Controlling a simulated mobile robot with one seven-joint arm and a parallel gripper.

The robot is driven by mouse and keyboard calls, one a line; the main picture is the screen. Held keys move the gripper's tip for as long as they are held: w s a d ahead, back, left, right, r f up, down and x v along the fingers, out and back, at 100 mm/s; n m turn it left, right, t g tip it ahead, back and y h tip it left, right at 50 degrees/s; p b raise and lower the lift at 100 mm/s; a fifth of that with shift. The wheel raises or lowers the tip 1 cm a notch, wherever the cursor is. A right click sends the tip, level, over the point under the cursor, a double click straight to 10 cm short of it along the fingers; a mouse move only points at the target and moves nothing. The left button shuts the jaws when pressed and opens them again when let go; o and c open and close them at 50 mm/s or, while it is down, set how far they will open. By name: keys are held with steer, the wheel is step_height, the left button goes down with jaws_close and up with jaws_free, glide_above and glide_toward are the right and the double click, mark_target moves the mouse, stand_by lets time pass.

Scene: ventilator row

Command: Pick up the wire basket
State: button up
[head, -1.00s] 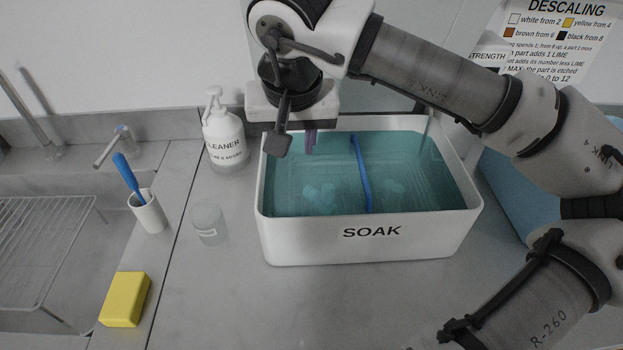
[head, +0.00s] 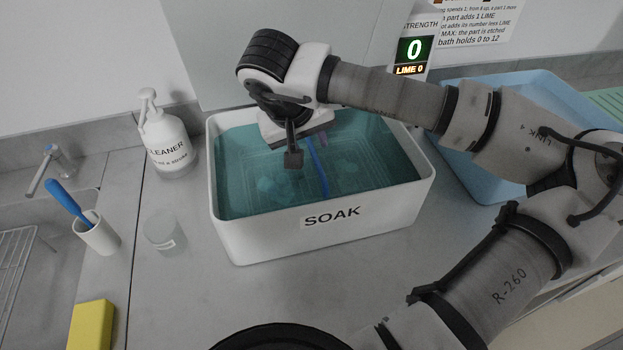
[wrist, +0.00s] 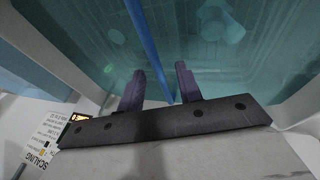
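The wire basket (head: 352,150) sits under the teal liquid in the white SOAK tub (head: 325,218); its mesh shows faintly. Its blue handle bar (head: 319,172) runs across the middle. My gripper (head: 312,142) is low over the tub, fingers pointing down, partly hidden behind my wrist. In the wrist view the two purple fingers (wrist: 159,68) are apart and the blue handle (wrist: 147,45) passes between them. I cannot tell whether either finger touches it. Pale, blurred shapes (wrist: 220,22) lie under the liquid.
A cleaner bottle (head: 165,142), a clear cup (head: 164,232), a white holder with a blue-handled tool (head: 97,234) and a yellow sponge (head: 91,325) stand left. A blue tray (head: 465,165) is right of the tub. A display (head: 414,52) reads 0, LIME 0.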

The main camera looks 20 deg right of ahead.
steer(key=p+x, duration=0.1)
steer(key=x, duration=0.3)
steer(key=shift+s, duration=0.15)
jaws_close()
